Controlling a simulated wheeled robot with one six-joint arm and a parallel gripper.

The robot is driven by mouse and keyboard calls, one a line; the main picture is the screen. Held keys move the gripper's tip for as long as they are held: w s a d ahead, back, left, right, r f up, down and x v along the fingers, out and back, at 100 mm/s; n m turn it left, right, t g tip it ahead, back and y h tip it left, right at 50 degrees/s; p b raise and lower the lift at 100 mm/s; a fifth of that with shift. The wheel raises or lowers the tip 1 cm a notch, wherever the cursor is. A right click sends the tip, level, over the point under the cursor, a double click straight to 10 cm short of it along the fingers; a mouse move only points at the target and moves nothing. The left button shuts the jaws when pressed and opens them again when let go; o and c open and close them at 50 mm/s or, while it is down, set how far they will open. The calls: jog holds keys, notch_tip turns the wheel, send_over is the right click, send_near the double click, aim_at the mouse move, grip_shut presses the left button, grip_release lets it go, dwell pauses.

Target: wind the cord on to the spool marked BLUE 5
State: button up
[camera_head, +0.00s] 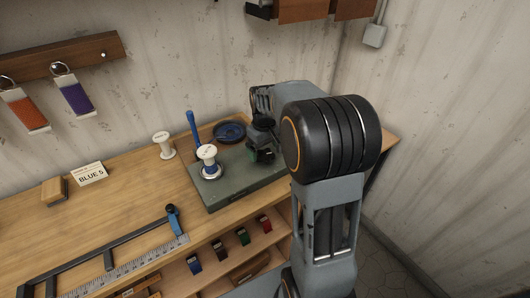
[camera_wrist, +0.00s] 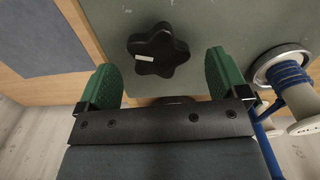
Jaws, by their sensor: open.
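A white spool with blue cord around its core (camera_head: 208,164) stands upright on the grey-green plate (camera_head: 232,188); it also shows in the wrist view (camera_wrist: 287,75). A card reading BLUE 5 (camera_head: 89,174) stands to its left on the bench. A dark blue round dish or coil (camera_head: 229,131) lies at the plate's back, and a blue post (camera_head: 193,130) rises behind the spool. A black star-shaped knob with a white mark (camera_wrist: 158,52) lies just ahead of my gripper. My gripper (camera_wrist: 162,62) is open, its green fingertips either side of the knob; contact cannot be told.
A bare white spool (camera_head: 163,146) stands left of the plate. A wooden block (camera_head: 54,190) and a clamp bar with a ruler (camera_head: 120,250) lie left and front. Several coloured pieces sit on the shelf below. Walls close in behind and at right.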

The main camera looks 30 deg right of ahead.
jog(key=shift+f, duration=1)
jog(key=c, duration=0.9)
